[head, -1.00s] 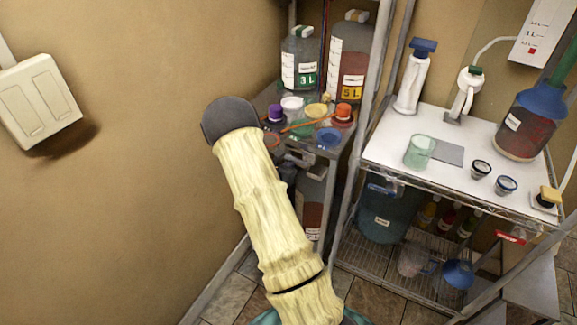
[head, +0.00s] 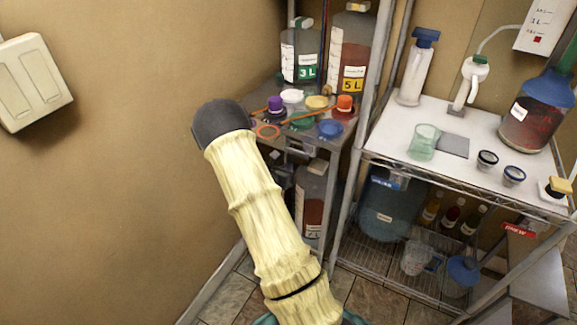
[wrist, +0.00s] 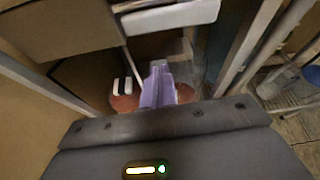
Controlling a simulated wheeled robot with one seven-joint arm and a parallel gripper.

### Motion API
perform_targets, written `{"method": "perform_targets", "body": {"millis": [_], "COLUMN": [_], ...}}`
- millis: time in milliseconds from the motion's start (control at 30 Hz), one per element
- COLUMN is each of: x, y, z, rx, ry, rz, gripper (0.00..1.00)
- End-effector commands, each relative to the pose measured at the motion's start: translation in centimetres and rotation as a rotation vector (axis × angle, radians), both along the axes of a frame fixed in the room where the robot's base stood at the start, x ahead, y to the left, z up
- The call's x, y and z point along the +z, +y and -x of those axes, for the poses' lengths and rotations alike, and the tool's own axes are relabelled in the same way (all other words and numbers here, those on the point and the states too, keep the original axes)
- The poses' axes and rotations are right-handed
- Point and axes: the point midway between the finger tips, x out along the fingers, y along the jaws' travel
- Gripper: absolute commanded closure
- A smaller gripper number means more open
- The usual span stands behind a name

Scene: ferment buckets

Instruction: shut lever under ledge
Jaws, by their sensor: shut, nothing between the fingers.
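My gripper's purple fingers (wrist: 158,88) show in the middle of the wrist view, closed together with nothing held. They point at a vessel with reddish liquid (wrist: 124,103) below a pale ledge (wrist: 165,16). A small white piece with a dark stripe (wrist: 122,86) shows just left of the fingertips; I cannot tell if it is the lever. The fingers cover the middle of the vessel, and I cannot tell if they touch it. In the head view, my arm hides the gripper. A jug of red liquid (head: 313,205) stands under the cluttered shelf (head: 300,148) there.
The shelf holds a 3 L jug (head: 301,58), a 5 L jug (head: 350,60) and several small lids. A metal post (head: 362,120) separates it from a white-topped rack (head: 395,145) on the right. A plain wall (head: 110,190) closes the left side.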

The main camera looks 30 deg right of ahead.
Motion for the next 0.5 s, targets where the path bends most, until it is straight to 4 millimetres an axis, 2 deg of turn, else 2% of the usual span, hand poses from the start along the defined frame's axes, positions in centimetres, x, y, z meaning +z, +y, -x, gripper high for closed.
{"method": "perform_targets", "body": {"millis": [33,300,500], "x": [0.5,2.1,2.7], "y": [1.1,5.9,7.1], "z": [0.4,2.6,3.5], "rx": [0.004,0.011,0.003], "ry": [0.000,0.002,0.002], "rz": [-0.001,-0.003,-0.004], "gripper": [1.00,1.00,1.00]}}
